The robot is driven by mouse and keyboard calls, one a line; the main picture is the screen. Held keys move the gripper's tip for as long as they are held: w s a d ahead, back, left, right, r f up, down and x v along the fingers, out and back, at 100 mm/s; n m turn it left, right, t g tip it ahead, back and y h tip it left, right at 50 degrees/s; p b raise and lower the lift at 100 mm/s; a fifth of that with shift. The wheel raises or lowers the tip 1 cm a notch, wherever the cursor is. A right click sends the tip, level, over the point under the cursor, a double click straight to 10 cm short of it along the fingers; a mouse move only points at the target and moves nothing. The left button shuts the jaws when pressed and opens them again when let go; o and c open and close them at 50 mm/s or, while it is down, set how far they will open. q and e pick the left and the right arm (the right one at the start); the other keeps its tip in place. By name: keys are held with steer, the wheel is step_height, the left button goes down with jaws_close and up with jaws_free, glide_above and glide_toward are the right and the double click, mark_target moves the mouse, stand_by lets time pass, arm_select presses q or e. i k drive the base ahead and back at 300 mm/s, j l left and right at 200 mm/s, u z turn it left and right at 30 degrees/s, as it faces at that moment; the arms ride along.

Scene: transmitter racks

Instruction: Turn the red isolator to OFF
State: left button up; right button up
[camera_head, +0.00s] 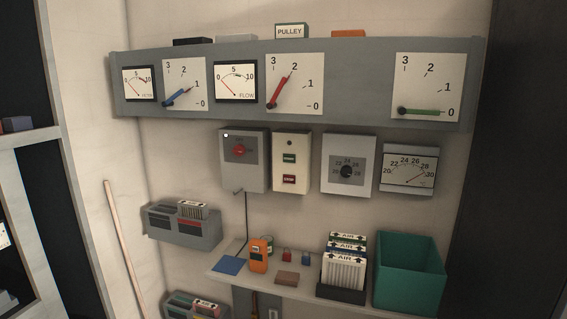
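The red isolator (239,150) is a small red rotary knob on a grey wall box (255,175), left of centre in the head view. The box hangs below the long grey gauge panel. Dark lettering around the knob is too small to read, so I cannot tell which position it points to. A small white spot shows at the box's upper left corner. A dark cable hangs below the box. Neither of my grippers shows in this view.
A cream push-button box (291,163) stands close right of the isolator box, then a dial box (348,165) and a meter (409,168). The grey panel (350,75) overhangs above. A shelf below holds an orange handheld device (259,256), filters (344,270) and a green bin (408,272).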

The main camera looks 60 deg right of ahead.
mark_target(239, 150)
steer(key=z, duration=2.2)
steer(key=i+j+z, duration=0.35)
steer(key=j+z, duration=0.15)
steer(key=i+j+z, duration=0.2)
steer(key=j, duration=0.15)
steer(key=i+j+z, duration=0.15)
steer(key=j, duration=0.35)
steer(key=i+j+z, duration=0.1)
steer(key=j, duration=0.4)
